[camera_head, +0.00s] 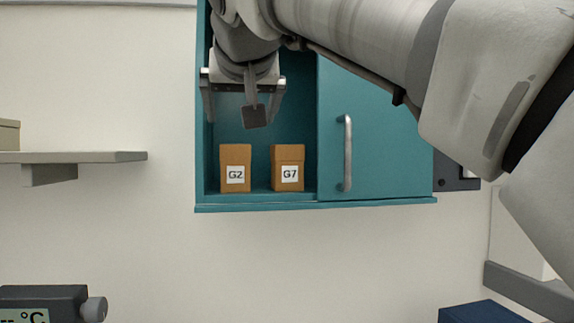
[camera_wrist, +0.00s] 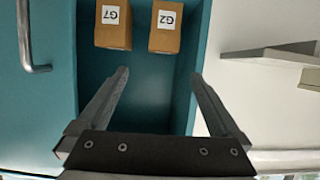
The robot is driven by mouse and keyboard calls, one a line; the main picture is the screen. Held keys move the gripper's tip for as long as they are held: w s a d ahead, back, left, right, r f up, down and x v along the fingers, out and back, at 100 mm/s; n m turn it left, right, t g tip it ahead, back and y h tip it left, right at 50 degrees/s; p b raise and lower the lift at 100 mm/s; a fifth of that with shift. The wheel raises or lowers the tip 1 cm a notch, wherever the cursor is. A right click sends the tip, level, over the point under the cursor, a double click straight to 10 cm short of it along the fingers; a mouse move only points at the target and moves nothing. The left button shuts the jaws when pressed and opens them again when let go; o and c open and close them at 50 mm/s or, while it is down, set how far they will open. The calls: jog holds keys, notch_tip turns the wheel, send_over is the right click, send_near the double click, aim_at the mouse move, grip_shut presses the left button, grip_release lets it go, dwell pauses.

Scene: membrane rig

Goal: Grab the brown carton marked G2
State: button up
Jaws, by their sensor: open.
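The brown carton marked G2 (camera_head: 235,161) stands upright in the open left part of the teal cabinet (camera_head: 375,130). In the wrist view the G2 carton (camera_wrist: 165,32) appears upside down, beyond the fingertips. A like brown carton marked G7 (camera_head: 288,160) stands just to its right in the head view, with a small gap between them; it also shows in the wrist view (camera_wrist: 113,30). My gripper (camera_head: 243,116) is open and empty. In the head view it appears above the two cartons, in front of the cabinet opening. Neither finger touches a carton.
A teal door with a metal handle (camera_head: 347,153) covers the cabinet's right part. The cabinet's left side wall (camera_head: 201,150) is close beside the G2 carton. A grey wall shelf (camera_head: 95,157) is further left. A device with a display (camera_head: 42,300) sits at lower left.

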aim_at(235, 147)
jog(key=p+x, duration=0.2)
jog(key=x, duration=0.3)
jog(key=p+x, duration=0.2)
jog(key=x, duration=0.3)
jog(key=a+r+p+x, duration=0.1)
jog(key=x, duration=0.5)
jog(key=shift+w+p, duration=0.2)
jog(key=shift+p, duration=0.2)
jog(key=shift+w+f, duration=0.3)
jog(key=shift+w, duration=0.15)
jog(key=c, duration=1.4)
